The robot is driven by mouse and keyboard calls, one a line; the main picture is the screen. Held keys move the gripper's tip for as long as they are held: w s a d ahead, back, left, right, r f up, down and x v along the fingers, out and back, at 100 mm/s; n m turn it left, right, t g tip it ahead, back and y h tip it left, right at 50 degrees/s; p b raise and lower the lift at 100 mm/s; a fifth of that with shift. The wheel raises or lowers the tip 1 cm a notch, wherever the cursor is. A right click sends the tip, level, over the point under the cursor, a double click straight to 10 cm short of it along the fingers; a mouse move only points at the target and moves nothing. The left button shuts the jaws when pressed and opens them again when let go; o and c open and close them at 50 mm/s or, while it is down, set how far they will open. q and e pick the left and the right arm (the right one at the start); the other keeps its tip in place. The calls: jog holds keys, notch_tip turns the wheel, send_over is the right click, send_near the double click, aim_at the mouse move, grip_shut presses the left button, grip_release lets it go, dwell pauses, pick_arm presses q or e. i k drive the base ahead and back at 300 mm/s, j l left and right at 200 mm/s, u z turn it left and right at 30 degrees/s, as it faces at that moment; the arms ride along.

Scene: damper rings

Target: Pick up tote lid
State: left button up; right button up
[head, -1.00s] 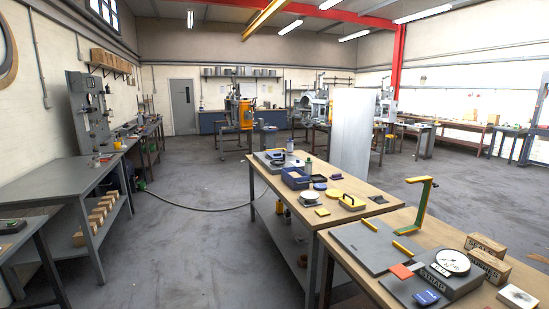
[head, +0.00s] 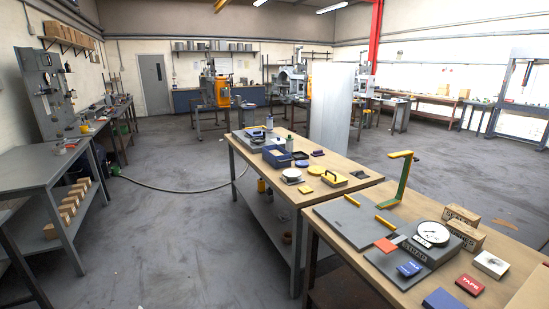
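I cannot tell for sure which thing is the tote lid. A flat grey panel with two yellow bars (head: 342,222) lies on the near wooden table at its far left. A dark flat piece with a yellow handle (head: 334,180) lies on the farther table, near its right end. A blue open box (head: 277,157), like a small tote, stands on the farther table. Neither of my grippers is in view.
The near table (head: 318,239) holds a dial gauge on a grey base (head: 433,234), a green-yellow stand (head: 396,180), cartons (head: 467,236) and a red TAPE box (head: 470,285). A grey bench (head: 43,168) stands at left. The floor between (head: 165,225) is clear.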

aim_at(255, 133)
jog(key=i+j+u, duration=0.35)
jog(key=i, duration=0.3)
jog(key=i+j+u, duration=0.35)
jog(key=i, duration=0.3)
jog(key=i+u, duration=0.35)
jog(key=i, duration=0.35)
